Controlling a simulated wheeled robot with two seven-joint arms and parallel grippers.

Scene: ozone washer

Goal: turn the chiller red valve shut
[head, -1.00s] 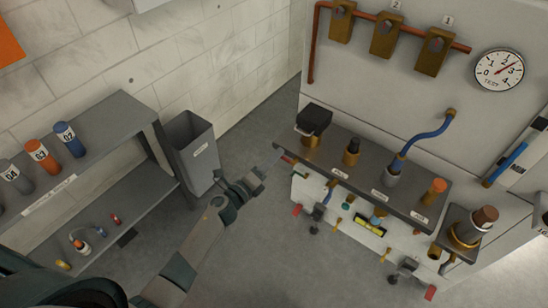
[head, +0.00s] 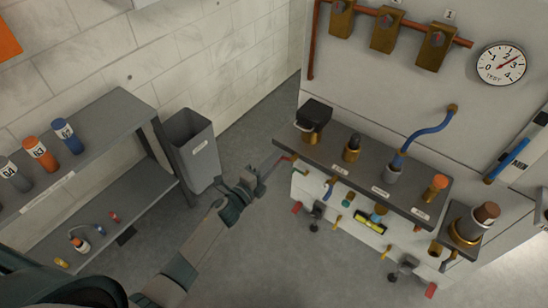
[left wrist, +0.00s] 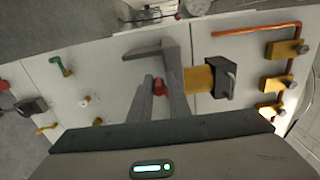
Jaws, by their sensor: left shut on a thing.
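A red valve handle (head: 286,158) shows at the left end of the dark shelf on the white unit, at the tips of my left gripper (head: 276,164). In the left wrist view, the red handle (left wrist: 160,84) sits between the two grey fingers of my left gripper (left wrist: 163,90), which are shut on it. The fingers cover part of the handle, and its valve body is mostly hidden. Which way the handle points is hard to tell. My right gripper is in neither view.
The dark shelf (head: 355,180) carries several brass fittings and a blue hose (head: 425,132). Small valves and a yellow level (head: 369,223) are below. A grey bin (head: 193,150) and a rack (head: 100,130) with bottles stand left. Open floor lies between.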

